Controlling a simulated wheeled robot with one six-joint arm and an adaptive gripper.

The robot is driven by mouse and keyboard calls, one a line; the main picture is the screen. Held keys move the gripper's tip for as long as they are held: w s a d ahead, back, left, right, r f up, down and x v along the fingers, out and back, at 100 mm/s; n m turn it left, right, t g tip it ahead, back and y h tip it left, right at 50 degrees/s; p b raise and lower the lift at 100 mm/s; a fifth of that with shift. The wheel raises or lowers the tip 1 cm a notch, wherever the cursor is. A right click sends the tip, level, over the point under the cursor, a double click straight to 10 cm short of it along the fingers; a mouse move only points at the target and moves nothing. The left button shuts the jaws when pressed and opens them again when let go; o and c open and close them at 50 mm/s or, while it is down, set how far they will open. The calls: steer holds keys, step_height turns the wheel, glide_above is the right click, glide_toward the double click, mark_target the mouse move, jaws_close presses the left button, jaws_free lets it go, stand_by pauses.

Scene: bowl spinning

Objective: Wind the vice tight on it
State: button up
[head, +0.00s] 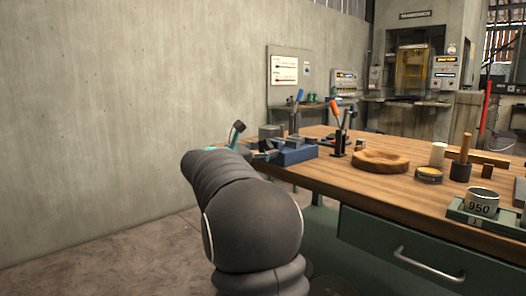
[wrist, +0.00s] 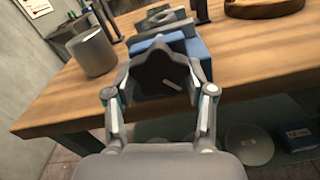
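The blue vice (wrist: 205,62) stands at the table's near left edge; it also shows in the head view (head: 297,154). Its dark, star-shaped handwheel (wrist: 160,72) faces me in the wrist view. My gripper (wrist: 161,82) has one finger on each side of the handwheel, close against its rim. I cannot tell whether the fingers press on it. A grey metal piece (wrist: 160,18) shows at the vice's top, partly hidden; I cannot make out how the jaws meet it.
A grey cylindrical cup (wrist: 95,52) stands just left of the vice. A tool holder with screwdrivers (head: 340,140), a round wooden dish (head: 380,161), a yellow-topped tin (head: 429,174) and a mug marked 950 (head: 481,201) stand to the right. A drawer handle (head: 428,265) juts out at the front.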

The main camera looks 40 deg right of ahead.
steer(key=c, duration=0.3)
steer(key=shift+a, duration=0.1)
steer(key=shift+c, duration=0.2)
steer(key=shift+f, duration=0.1)
steer(key=m+b, duration=0.3)
steer(key=shift+w+f+m, duration=0.1)
steer(key=shift+m, duration=0.3)
steer(key=m+b, duration=0.4)
steer(key=m, duration=0.1)
steer(key=shift+w+b, duration=0.1)
steer(key=shift+b, duration=0.25)
steer(key=m+b, duration=0.1)
steer(key=m, duration=0.1)
steer(key=m+b, duration=0.2)
steer(key=m, duration=0.1)
steer(key=shift+r, duration=0.35)
steer(key=shift+r+m+b, duration=0.15)
steer(key=shift+m+b, duration=0.3)
steer(key=shift+m, duration=0.6)
steer(key=shift+r+m+b, duration=0.15)
steer(key=shift+m+b, duration=0.3)
steer(key=shift+m, duration=0.6)
